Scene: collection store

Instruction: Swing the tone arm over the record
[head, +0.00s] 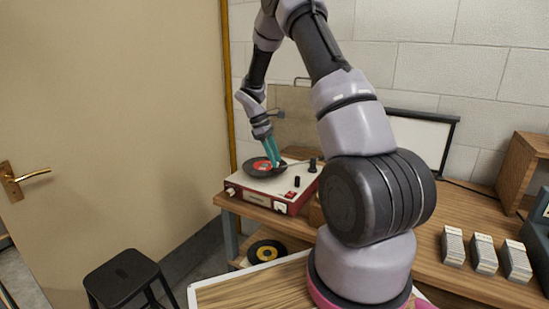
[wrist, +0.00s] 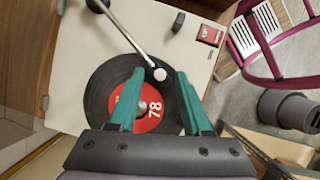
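The record player (head: 266,193), with a cream top and red front, stands on the wooden bench. A black record (wrist: 99,88) with a red label marked 78 (wrist: 152,111) lies on it. The thin metal tone arm (wrist: 124,33) comes in from the top left in the wrist view. I see gaps on both sides. The fingers hide parts of the record.
A raised lid (head: 300,118) stands behind the player. A second record (head: 266,252) with a yellow label lies lower down. A black stool (head: 124,275) stands at the front left. Several card stacks (head: 484,254) stand on the bench (head: 445,205) at right.

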